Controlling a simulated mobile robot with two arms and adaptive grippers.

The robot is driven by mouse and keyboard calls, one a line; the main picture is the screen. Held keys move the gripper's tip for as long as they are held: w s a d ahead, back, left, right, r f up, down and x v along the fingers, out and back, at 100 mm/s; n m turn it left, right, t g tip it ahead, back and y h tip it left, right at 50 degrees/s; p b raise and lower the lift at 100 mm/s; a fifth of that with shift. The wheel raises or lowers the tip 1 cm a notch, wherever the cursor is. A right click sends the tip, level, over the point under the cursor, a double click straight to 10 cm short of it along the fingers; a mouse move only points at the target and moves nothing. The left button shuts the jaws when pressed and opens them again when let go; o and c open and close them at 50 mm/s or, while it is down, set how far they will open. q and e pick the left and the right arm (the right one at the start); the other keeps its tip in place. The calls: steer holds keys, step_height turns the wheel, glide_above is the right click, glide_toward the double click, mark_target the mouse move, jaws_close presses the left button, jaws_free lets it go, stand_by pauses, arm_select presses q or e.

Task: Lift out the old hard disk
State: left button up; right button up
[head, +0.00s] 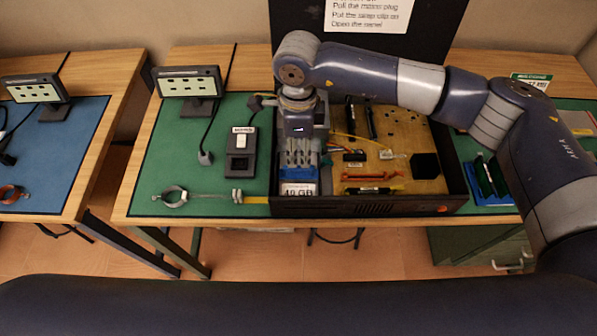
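The old hard disk, with a white "40 GB" label (298,189), is at the left front of the open computer case (375,208). My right gripper (300,162) points down right over it, and its fingers overlap the disk's rear part in the head view. The gripper's own body hides the fingertips, so I cannot tell whether they touch or grip the disk. The disk appears to sit inside the case. My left gripper is not in view.
The case holds loose cables, a red part (368,176) and a black block (425,166). On the green mat (160,170) are a small screen (188,82), a switch box (241,150) and a wrist strap (173,197). A blue tray (490,190) lies right of the case.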

mark_target(299, 167)
steer(key=shift+f, duration=0.85)
step_height(299, 167, down, 4)
steer(key=p, duration=0.2)
steer(key=shift+f+p, duration=0.1)
steer(key=shift+p, duration=0.25)
steer(key=shift+w+f, duration=0.1)
steer(key=shift+f, duration=0.55)
jaws_close()
steer(key=shift+r, duration=0.1)
